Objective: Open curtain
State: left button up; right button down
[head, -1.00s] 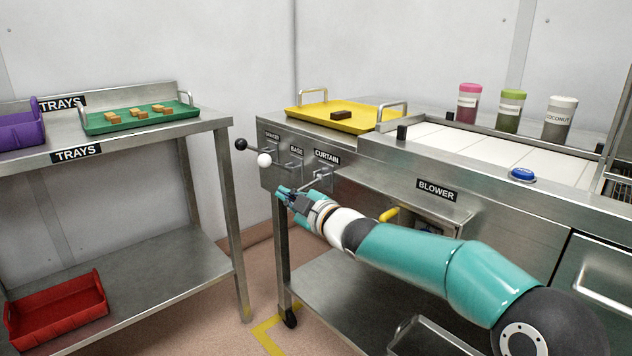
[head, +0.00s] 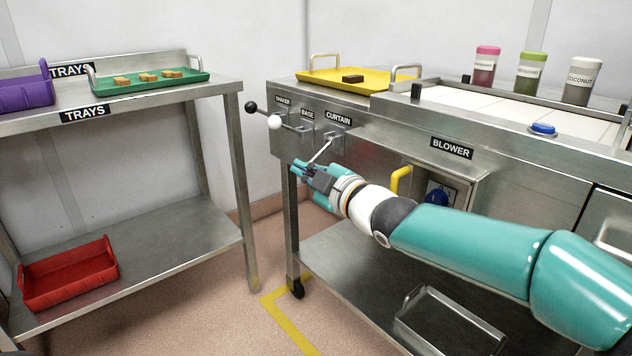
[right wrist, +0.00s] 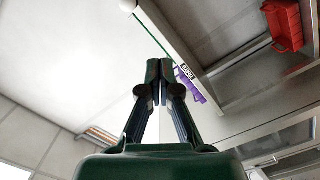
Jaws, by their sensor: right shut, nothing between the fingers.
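The curtain lever (head: 321,151) is a thin metal rod below the CURTAIN label (head: 339,118) on the steel machine's left end. It slants down and to the left toward my right gripper (head: 297,166), and its end is hidden there. My right gripper is shut with nothing between its fingers. Its fingertips point left, just below the lever; I cannot tell whether they touch it. In the right wrist view its closed fingers (right wrist: 159,66) point up, and no lever shows clearly. My left gripper is out of view.
A white-knobbed lever (head: 275,121) and a black-knobbed lever (head: 250,106) stick out just left of the curtain lever. A yellow handle (head: 401,180) is right of my gripper. A yellow tray (head: 326,78) lies above. A steel tray table (head: 125,247) stands left, across a floor gap.

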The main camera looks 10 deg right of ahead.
jog(key=v, duration=0.4)
jog(key=shift+w+f, duration=0.1)
jog(key=s+d+f+m+g+h, duration=0.1)
jog(key=s+f+m+g, duration=0.15)
jog(key=f, duration=0.95)
jog(key=s+f+m+g+h+p, duration=0.15)
jog(key=f+m, duration=0.25)
jog(key=f, duration=0.7)
jog(key=s+d+f+m+g+h, duration=0.1)
jog(key=s+f+m+g, duration=0.15)
jog(key=f, duration=0.95)
jog(key=s+d+f+m+g, duration=0.1)
jog(key=s+f+m+g, duration=0.35)
jog(key=s+f, duration=0.7)
jog(key=s+f+m+g, duration=0.45)
jog(key=s+f, duration=0.35)
jog(key=s, duration=0.6)
notch_tip(320, 180, up, 38)
jog(key=p, duration=3.8)
jog(key=shift+s+h, duration=0.25)
jog(key=shift+h, duration=0.1)
